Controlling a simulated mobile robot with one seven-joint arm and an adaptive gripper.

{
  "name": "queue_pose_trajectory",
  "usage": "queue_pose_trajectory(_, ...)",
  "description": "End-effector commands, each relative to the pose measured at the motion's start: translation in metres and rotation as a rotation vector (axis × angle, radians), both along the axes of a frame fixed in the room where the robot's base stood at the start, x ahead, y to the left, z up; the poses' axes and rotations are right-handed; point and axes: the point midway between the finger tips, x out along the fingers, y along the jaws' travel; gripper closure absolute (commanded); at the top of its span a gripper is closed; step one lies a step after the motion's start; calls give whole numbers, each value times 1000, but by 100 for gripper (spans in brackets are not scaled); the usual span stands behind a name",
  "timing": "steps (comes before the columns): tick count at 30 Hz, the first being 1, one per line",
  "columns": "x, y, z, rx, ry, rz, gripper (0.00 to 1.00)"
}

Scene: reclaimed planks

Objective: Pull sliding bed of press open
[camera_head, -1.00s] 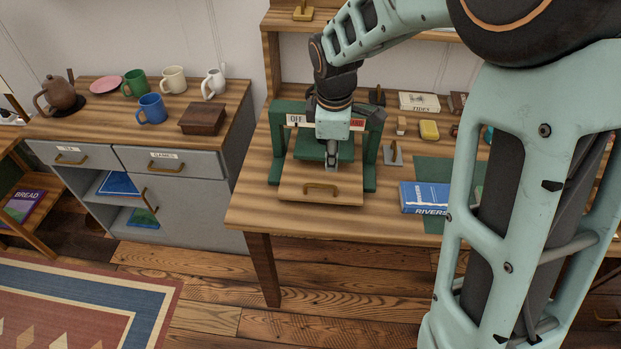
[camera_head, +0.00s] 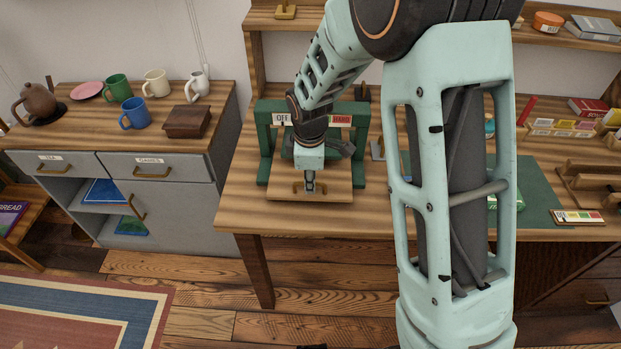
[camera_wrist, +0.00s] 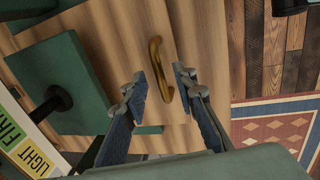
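The press (camera_head: 264,140) has a green frame and a sign strip across its top, and stands on the wooden bench. Its flat wooden sliding bed (camera_head: 335,190) sticks out in front of the frame. The bed (camera_wrist: 108,32) also shows in the wrist view, next to the green press plate (camera_wrist: 60,70). A curved brass handle (camera_wrist: 155,56) is fixed on the bed. My gripper (camera_wrist: 162,76) is open, with one fingertip on each side of the handle and visible gaps. In the head view my gripper (camera_head: 309,188) hides most of the handle.
The bench's front edge (camera_head: 240,230) lies just before the bed, with open floor beyond. A grey cabinet (camera_head: 190,195) with mugs stands at left. A green mat (camera_head: 540,195) and several small items lie to the right. A shelf runs behind.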

Motion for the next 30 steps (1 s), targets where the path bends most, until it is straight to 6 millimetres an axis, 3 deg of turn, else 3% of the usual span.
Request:
queue_pose_trajectory(7, 0, 0, -1, 0, 0, 0, 74)
queue_pose_trajectory(15, 0, 0, -1, 0, 0, 0, 100)
queue_pose_trajectory(30, -2, 0, -1, 0, 0, 0, 100)
